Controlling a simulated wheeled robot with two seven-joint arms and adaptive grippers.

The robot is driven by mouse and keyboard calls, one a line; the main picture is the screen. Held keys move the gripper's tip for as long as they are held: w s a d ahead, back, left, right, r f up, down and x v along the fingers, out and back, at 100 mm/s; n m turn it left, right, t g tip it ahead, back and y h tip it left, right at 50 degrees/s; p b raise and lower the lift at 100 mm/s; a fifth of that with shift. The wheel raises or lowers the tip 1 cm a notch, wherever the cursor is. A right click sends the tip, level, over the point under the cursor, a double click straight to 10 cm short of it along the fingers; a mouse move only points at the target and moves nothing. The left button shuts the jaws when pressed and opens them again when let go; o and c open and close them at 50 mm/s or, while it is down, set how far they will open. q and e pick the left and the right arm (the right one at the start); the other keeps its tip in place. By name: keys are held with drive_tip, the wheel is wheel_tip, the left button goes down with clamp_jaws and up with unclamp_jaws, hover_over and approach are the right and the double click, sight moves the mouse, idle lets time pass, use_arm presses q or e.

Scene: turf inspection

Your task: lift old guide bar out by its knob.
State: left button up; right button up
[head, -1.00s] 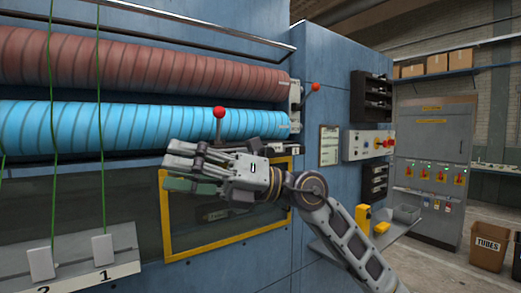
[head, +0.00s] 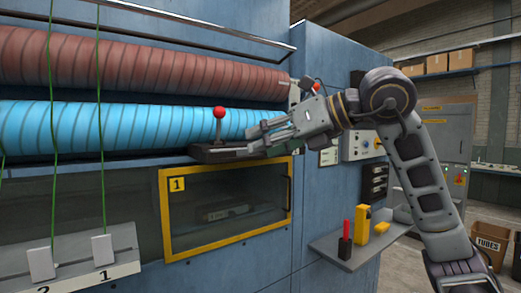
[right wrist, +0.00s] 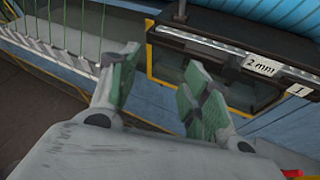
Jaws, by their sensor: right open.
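The guide bar (head: 225,153) is a dark bar lying along the underside of the blue roller in the head view. Its red ball knob (head: 219,112) stands upright on a short metal stem near the left end. My right gripper (head: 268,137) is open and empty, to the right of the knob and apart from it, in front of the roller's right end. In the right wrist view its green-padded fingers (right wrist: 152,92) are spread. A dark rail (right wrist: 215,46) with labels "2 mm" and "1" lies beyond them. My left gripper is not in view.
The blue roller (head: 120,127) lies below a brown one (head: 140,62). A yellow-framed window (head: 228,249) marked 1 is below the bar. A shelf (head: 345,248) at right holds a red-handled tool (head: 346,229) and yellow pieces (head: 362,220). Green cords (head: 102,180) hang at left.

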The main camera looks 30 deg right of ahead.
drive_tip(key=s+d+r+m+h, duration=0.1)
drive_tip(key=d+h, duration=0.1)
drive_tip(key=d, duration=0.2)
drive_tip(key=s+d+r+m+t+h, duration=0.1)
drive_tip(key=s+d+r+m+h, duration=0.1)
drive_tip(key=d, duration=0.2)
drive_tip(key=shift+d+h, duration=0.25)
drive_tip(key=shift+h, duration=0.05)
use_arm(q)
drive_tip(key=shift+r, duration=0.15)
use_arm(e)
drive_tip(key=x, duration=0.8)
drive_tip(key=shift+w, duration=0.25)
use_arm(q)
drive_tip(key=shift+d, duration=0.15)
use_arm(e)
drive_tip(key=shift+a, duration=0.1)
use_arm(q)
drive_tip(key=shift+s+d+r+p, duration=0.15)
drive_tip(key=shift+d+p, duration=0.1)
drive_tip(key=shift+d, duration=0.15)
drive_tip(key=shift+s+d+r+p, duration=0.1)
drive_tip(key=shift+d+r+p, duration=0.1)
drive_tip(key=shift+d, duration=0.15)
use_arm(e)
drive_tip(key=x, duration=0.5)
drive_tip(key=shift+d+f, duration=0.2)
drive_tip(key=shift+d, duration=0.15)
